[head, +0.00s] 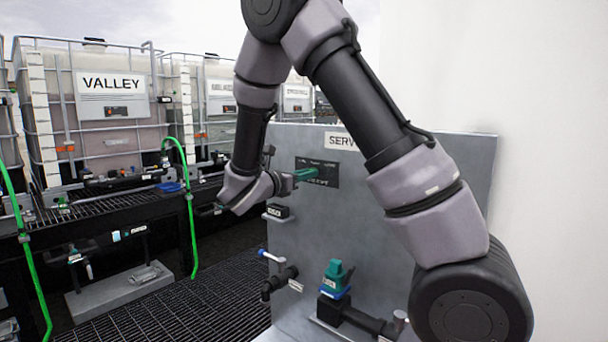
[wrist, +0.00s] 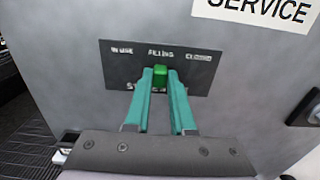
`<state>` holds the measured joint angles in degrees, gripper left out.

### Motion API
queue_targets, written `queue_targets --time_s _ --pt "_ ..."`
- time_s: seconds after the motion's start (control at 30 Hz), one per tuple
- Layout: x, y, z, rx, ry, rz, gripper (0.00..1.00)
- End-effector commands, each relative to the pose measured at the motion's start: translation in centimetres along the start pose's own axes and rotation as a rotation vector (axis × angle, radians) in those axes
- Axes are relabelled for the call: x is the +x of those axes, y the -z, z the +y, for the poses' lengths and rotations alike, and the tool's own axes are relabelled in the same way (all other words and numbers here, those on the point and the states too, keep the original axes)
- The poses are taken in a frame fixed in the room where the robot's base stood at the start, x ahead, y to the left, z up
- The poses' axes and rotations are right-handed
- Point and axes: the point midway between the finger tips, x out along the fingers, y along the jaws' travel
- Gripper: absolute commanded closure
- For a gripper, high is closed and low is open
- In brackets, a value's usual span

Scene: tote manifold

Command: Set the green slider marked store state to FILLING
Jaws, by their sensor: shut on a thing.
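The green slider (wrist: 160,76) sits on a dark plate (wrist: 116,73) fixed to the grey panel. In the wrist view the plate reads IN USE, FILLING and CLOSED from left to right. The slider stands just below the word FILLING. My gripper (wrist: 160,72) has its two teal fingers shut on the slider from below, one on each side. The fingers hide part of the lower lettering on the plate. In the head view the gripper (head: 297,175) reaches the plate (head: 328,173) from the left, and the slider itself is hidden there.
A SERVICE sign (wrist: 270,8) is above the plate. Below on the panel are a blue-handled valve (head: 272,256) and a teal fitting (head: 338,273). A tank labelled VALLEY (head: 110,83) and green hoses (head: 187,190) stand to the left. Grating (head: 200,305) covers the floor.

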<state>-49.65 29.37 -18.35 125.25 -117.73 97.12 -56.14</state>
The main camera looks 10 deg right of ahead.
Motion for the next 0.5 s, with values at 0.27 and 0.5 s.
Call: queue_targets --time_s 0.27,0.5 --pt "-0.03 0.02 0.05 0.000 -0.001 0.000 0.47" --pt "-0.77 0.00 0.11 0.001 -0.003 -0.001 0.47"
